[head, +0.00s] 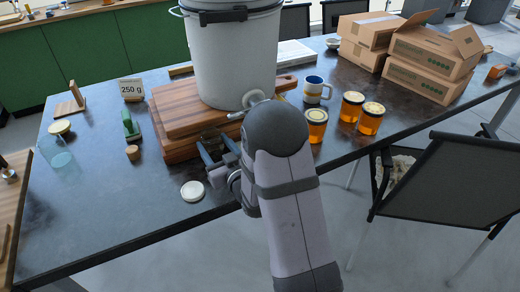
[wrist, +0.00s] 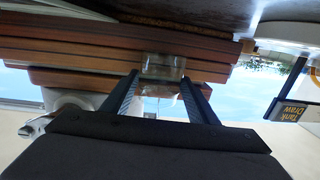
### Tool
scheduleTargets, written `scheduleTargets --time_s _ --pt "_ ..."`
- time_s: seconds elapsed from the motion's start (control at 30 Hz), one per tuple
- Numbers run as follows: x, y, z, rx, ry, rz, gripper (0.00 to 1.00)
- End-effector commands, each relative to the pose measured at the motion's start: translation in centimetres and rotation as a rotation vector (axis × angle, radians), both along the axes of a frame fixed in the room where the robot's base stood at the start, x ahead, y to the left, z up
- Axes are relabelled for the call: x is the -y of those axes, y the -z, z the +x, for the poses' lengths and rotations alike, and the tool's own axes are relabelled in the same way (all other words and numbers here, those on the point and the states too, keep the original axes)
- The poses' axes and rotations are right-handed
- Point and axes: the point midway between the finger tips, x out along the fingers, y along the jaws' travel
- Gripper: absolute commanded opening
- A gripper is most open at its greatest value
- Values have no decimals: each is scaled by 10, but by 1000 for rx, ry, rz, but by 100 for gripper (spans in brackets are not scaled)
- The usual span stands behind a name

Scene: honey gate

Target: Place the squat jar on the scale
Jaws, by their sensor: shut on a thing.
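A clear, empty-looking squat jar (wrist: 162,66) is between the fingertips of my gripper (wrist: 160,80) in the wrist view. My gripper is shut on it, beside the stacked wooden boards. In the head view the jar (head: 211,135) shows only partly, in front of the boards, with my gripper (head: 217,150) and forearm hiding much of it. I cannot tell whether it touches the surface below. I cannot make out the scale in either view.
A large white bucket (head: 232,55) with a spigot stands on the wooden boards (head: 172,120). A white disc (head: 192,191) lies on the table in front. Amber jars (head: 352,107) and a mug (head: 314,89) stand right. The table's left front is clear.

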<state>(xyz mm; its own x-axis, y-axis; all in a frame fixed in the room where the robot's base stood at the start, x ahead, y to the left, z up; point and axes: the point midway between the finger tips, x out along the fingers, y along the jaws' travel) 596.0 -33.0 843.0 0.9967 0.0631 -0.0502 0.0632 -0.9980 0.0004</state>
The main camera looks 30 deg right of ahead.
Motion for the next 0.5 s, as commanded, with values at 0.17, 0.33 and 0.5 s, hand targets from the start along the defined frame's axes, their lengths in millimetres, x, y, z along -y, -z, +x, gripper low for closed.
scheduleTargets --time_s 0.17,0.33,0.5 --pt "53 -12 -4 3 61 -1 28" --pt "98 -19 -12 3 109 -1 28" --pt "128 -24 -20 2 143 0 28"
